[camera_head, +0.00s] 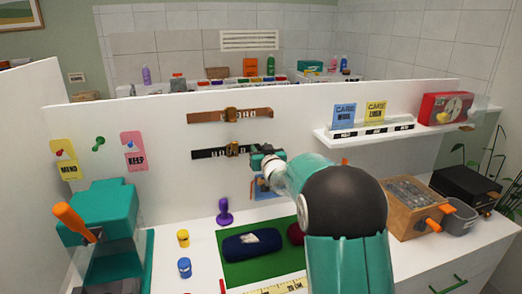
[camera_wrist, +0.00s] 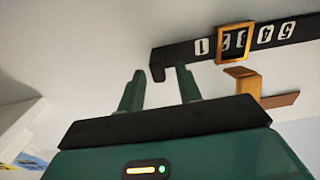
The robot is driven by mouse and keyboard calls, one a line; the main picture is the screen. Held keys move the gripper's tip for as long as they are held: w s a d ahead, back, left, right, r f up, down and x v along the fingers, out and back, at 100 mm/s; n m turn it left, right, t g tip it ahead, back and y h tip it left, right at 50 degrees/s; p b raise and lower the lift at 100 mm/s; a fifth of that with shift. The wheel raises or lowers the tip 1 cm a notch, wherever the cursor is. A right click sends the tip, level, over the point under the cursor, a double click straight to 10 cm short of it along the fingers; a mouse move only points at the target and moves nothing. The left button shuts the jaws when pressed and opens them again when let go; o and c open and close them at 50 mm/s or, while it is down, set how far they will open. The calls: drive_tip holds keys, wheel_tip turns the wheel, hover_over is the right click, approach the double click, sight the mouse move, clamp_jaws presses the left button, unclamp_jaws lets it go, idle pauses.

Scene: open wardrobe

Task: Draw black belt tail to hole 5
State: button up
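The black belt (camera_head: 208,154) runs level along the white wall panel, with white number marks and a gold buckle (camera_head: 233,149). In the wrist view the black belt (camera_wrist: 180,52) shows its bent tail end between my fingertips, with no clear contact. The gold buckle (camera_wrist: 220,44) frames part of the number row; a 1 lies on the tail side and other marks on the far side. Which hole the buckle sits at cannot be read surely. My gripper (camera_wrist: 160,71) is open, fingers apart around the tail end. In the head view my gripper (camera_head: 262,152) is at the belt's right end.
A brown belt (camera_head: 205,117) hangs just above. A gold bracket (camera_wrist: 247,82) juts out near the buckle. A shelf (camera_head: 395,132) with cards and a red box is at right. The counter below holds a green mat (camera_head: 235,275) and a purple stamp (camera_head: 224,213).

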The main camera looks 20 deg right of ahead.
clamp_jaws()
drive_tip(key=shift+d, duration=0.1)
drive_tip(key=d, duration=0.6)
unclamp_jaws()
drive_tip(key=shift+s, duration=0.1)
drive_tip(key=s, duration=1.3)
drive_tip(key=shift+s, duration=0.35)
